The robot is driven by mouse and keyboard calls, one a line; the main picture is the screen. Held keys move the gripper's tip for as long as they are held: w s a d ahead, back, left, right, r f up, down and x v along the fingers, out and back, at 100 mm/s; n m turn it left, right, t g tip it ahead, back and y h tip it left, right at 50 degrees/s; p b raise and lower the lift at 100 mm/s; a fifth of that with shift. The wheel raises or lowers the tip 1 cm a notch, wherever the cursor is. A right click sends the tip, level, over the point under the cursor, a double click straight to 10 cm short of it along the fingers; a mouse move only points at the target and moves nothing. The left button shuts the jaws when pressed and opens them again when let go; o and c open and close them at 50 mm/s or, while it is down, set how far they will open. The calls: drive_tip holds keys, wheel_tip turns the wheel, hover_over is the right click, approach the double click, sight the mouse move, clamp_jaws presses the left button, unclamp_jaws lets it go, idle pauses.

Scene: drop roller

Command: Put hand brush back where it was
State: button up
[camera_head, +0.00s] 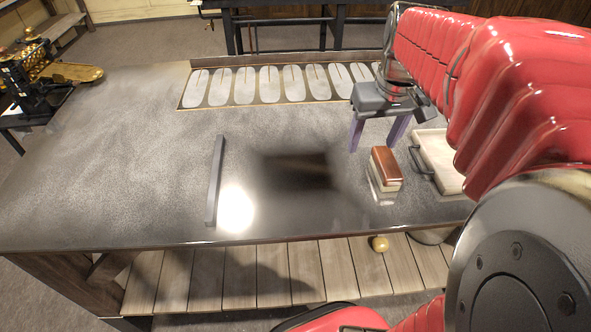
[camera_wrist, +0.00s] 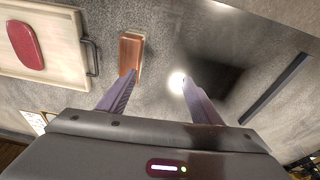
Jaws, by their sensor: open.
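The hand brush (camera_head: 385,170) has a reddish-brown wooden top and a pale lower part. In the wrist view the brush (camera_wrist: 131,50) shows from above, just beyond the tip of the left finger. My gripper (camera_head: 373,148) is open and empty, above the table and slightly behind the brush in the head view. In the wrist view the open fingers (camera_wrist: 160,76) have bare table between them. Whether the left finger touches the brush I cannot tell.
A pale wooden tray (camera_head: 434,150) with a dark handle is partly hidden by my arm. A red oval item (camera_wrist: 25,45) lies in it. A dark bar (camera_head: 215,180) lies left of centre. A panel with pale oval slots (camera_head: 247,86) lines the back. The left tabletop is clear.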

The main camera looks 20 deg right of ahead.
drive_tip(key=s+a+f+n+t, duration=0.1)
drive_tip(key=s+a, duration=0.3)
drive_tip(key=a, duration=0.5)
drive_tip(key=s+a+f+n+t, duration=0.1)
drive_tip(key=s+a, duration=0.3)
drive_tip(key=a, duration=0.6)
drive_tip(key=shift+f+n+t+y, duration=0.3)
drive_tip(key=shift+t+y, duration=0.1)
drive_tip(key=shift+t, duration=0.2)
